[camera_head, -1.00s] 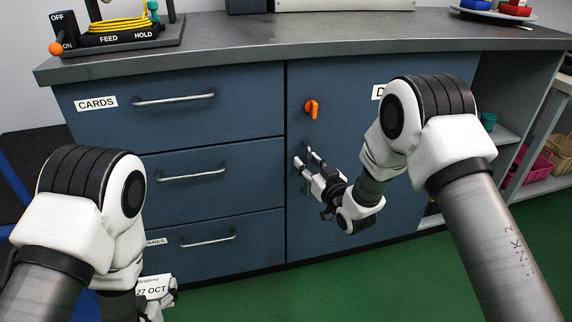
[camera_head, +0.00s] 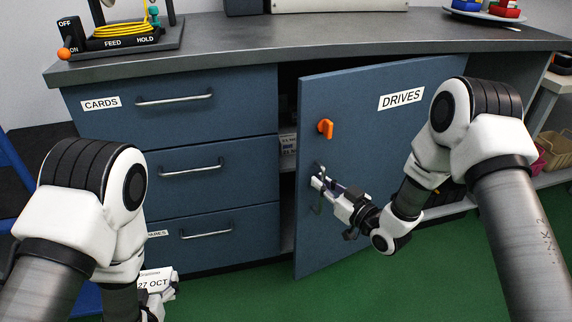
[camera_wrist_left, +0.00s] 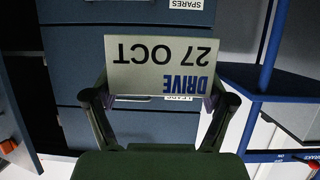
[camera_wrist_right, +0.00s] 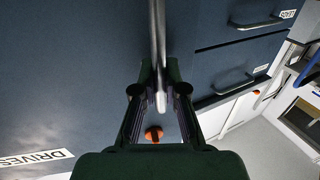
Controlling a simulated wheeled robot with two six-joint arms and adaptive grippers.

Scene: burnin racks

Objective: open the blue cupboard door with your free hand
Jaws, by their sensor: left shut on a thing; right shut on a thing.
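The blue cupboard door (camera_head: 375,130) labelled DRIVES is swung partly open, its left edge away from the cabinet. An orange latch (camera_head: 325,128) sits on it above the metal handle (camera_head: 318,190). My right gripper (camera_head: 322,186) is shut on that handle; in the right wrist view the handle bar (camera_wrist_right: 158,60) runs between the fingers. My left gripper (camera_wrist_left: 158,98) is shut on a light box (camera_wrist_left: 160,65) marked DRIVE 27 OCT, held low in front of the drawers. The box also shows at the head view's bottom left (camera_head: 156,280).
Labelled drawers (camera_head: 185,110) stand left of the door. Through the gap, a shelf with a labelled item (camera_head: 288,143) shows in the dark inside. The grey worktop (camera_head: 300,60) runs above. Green floor (camera_head: 400,275) is clear before the door.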

